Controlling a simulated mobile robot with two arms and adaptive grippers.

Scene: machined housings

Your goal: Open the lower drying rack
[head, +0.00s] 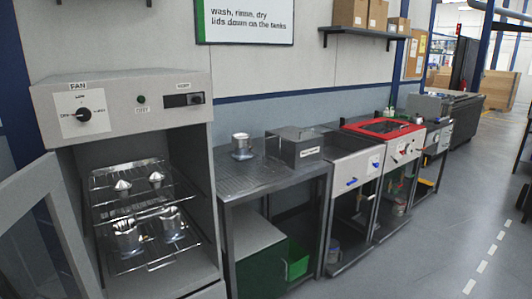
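The drying cabinet (135,92) stands at the left of the head view, with its glass-panelled door (45,228) swung open to the left. Inside, the upper wire rack (104,206) holds two small shiny metal parts (122,186). The lower drying rack (150,265) is a wire rack below it, holding shiny metal housings (128,238). I cannot tell how far, if at all, the lower rack is pulled out. Neither of my grippers is in view.
A steel bench with a metal cup (241,146) and a grey box (293,146) stands right of the cabinet. A red-rimmed tank (353,126) is farther along. A green bin (298,262) sits under the bench. The grey floor (420,255) at right is clear.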

